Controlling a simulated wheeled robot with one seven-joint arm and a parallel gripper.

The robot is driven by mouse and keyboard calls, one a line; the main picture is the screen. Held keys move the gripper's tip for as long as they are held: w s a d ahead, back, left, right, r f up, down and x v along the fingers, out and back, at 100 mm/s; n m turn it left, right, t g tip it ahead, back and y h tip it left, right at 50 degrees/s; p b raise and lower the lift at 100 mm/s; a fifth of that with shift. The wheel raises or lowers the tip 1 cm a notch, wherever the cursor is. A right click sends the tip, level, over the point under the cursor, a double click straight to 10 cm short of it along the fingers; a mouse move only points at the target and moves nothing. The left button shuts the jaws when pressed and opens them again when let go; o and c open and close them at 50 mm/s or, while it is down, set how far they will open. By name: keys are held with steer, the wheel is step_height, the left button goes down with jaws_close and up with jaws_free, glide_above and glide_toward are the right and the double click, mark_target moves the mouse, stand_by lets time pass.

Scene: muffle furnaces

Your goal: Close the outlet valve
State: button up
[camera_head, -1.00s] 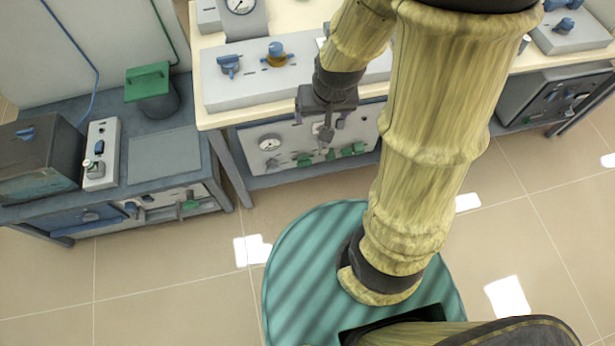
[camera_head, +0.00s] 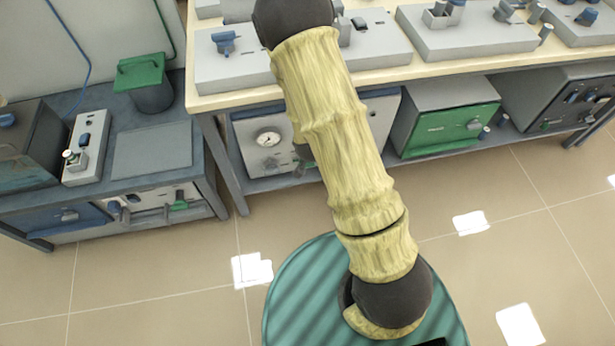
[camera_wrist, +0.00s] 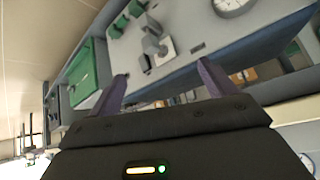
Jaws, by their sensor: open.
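My gripper (camera_wrist: 162,70) is open in the wrist view, with nothing between its two purple-grey fingers. Beyond the fingertips is a pale front panel (camera_wrist: 185,22) with a grey lever-like valve handle (camera_wrist: 153,45), green knobs (camera_wrist: 126,17) and part of a round gauge (camera_wrist: 232,4). The fingers look apart from the handle. I cannot tell which fitting is the outlet valve. In the head view, a gauge panel (camera_head: 252,158) sits under the bench, partly covered by my arm. My gripper is hidden there.
The wooden bench (camera_head: 235,98) carries grey control boxes (camera_head: 235,75). A green-fronted unit (camera_head: 452,130) stands on the lower shelf. A low table with a green-lidded bin (camera_head: 150,92) is at left. The tiled floor in front is clear.

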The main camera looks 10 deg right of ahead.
mark_target(307, 166)
step_height(307, 166, down, 22)
steer(key=d+t+h+b, duration=0.2)
steer(key=t+b, duration=0.3)
steer(key=b, duration=0.7)
steer(key=s+a+f+n+t+y+b, duration=0.1)
steer(key=s+f+n+t+y+b, duration=0.1)
steer(key=f+b, duration=0.3)
steer(key=s+a+f+n+t+y+b, duration=0.1)
steer(key=s+f+n+t+y+b, duration=0.1)
steer(key=f+b, duration=0.3)
step_height(307, 166, down, 3)
steer(key=shift+s+f+n+t+y, duration=0.1)
steer(key=shift+s+n+t+y, duration=0.15)
steer(key=shift+n+t, duration=0.55)
steer(key=shift+w, duration=0.15)
steer(key=w+b, duration=0.7)
steer(key=w, duration=1)
steer(key=shift+w+d, duration=0.1)
